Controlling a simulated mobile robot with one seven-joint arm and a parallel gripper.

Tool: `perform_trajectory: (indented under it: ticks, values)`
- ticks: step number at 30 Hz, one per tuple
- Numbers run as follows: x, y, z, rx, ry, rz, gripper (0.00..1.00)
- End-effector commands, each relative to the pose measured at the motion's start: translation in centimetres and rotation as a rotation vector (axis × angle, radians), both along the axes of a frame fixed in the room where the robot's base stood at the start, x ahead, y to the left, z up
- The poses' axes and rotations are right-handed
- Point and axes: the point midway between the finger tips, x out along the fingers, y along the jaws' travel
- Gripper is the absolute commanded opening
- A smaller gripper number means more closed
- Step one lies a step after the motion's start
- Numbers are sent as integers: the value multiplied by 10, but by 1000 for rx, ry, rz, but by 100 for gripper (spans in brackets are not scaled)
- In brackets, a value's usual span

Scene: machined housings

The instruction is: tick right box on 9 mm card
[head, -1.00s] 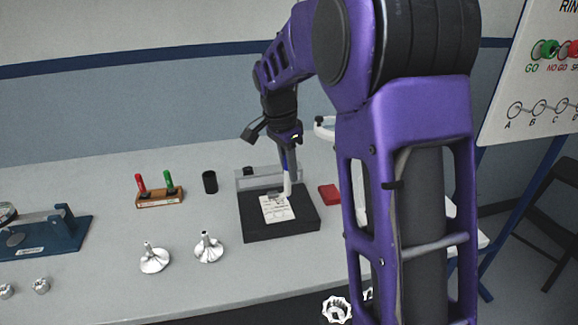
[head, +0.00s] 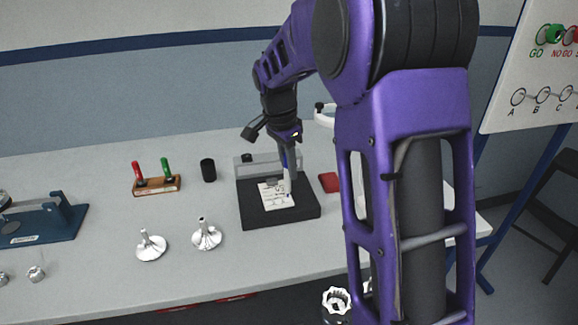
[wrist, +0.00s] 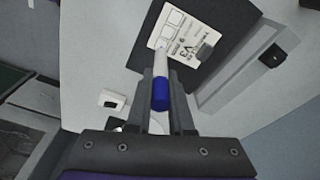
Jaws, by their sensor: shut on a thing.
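My gripper (head: 287,155) is shut on a marker (head: 287,185), white with a blue band. The marker also shows between the jaws in the wrist view (wrist: 162,92), pointing toward the card. The white card (head: 274,196) lies on a black board (head: 262,216). In the wrist view the card (wrist: 182,52) shows printed boxes, upside-down text with "V3", and a grey clip-like piece on its edge. The marker's tip is over the card's right part in the head view; whether it touches is unclear. The 9 mm label is not readable.
A wooden holder (head: 157,186) with red and green gauges, a black cup (head: 208,170) and two metal housings (head: 206,236) stand to the left.

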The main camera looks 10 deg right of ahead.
Motion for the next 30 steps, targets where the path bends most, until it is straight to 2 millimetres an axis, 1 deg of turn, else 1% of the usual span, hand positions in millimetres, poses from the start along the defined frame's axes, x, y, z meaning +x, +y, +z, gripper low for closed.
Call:
perform_trajectory:
  ticks: [30]
  values:
    - [0, 0, -10, 0, 0, 0, 0]
